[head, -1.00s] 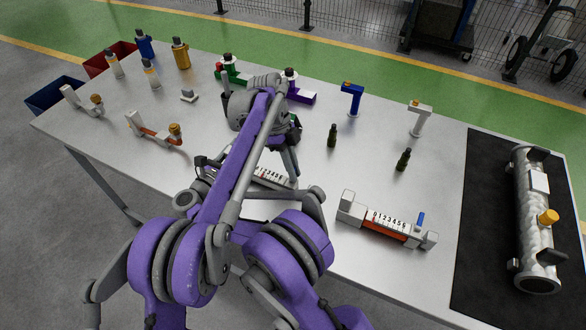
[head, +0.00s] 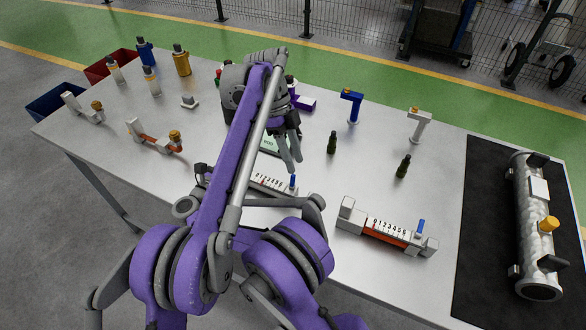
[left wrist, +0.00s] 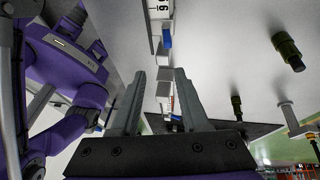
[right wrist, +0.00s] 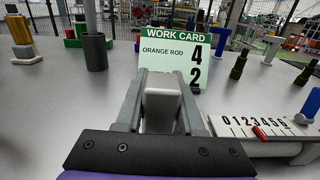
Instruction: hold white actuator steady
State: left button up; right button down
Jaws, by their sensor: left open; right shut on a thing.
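The white actuator (head: 272,185) lies on the table with a number scale and a blue lever at its right end. Its scale with a red pointer (right wrist: 265,131) shows in the right wrist view. My right gripper (right wrist: 162,85) is shut on the pale end block of this actuator; in the head view my left arm mostly hides that grip. My left gripper (head: 291,160) is open and empty, above and behind the actuator's lever end. In the left wrist view its two fingers (left wrist: 160,80) stand apart, and the blue lever (left wrist: 167,38) shows beyond them.
A second scaled actuator (head: 385,232) with an orange rod lies to the right. A green work card (right wrist: 172,62) reads "ORANGE ROD 4 2". Two dark green fittings (head: 332,143) (head: 403,166) stand behind. A black mat (head: 480,220) carries a silver cylinder (head: 535,225).

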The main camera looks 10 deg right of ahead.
pick_arm(q)
jog(key=shift+r, duration=1.25)
jog(key=n+t, duration=0.1)
jog(key=n, duration=0.1)
jog(key=n+t, duration=0.7)
jog(key=n, duration=0.8)
send_near(292, 179)
jog(key=shift+n, duration=0.3)
jog(key=x, duration=0.8)
jog(key=shift+w+d+r, duration=0.15)
jog(key=shift+w+d, duration=0.05)
jog(key=shift+w, duration=0.1)
grip_shut()
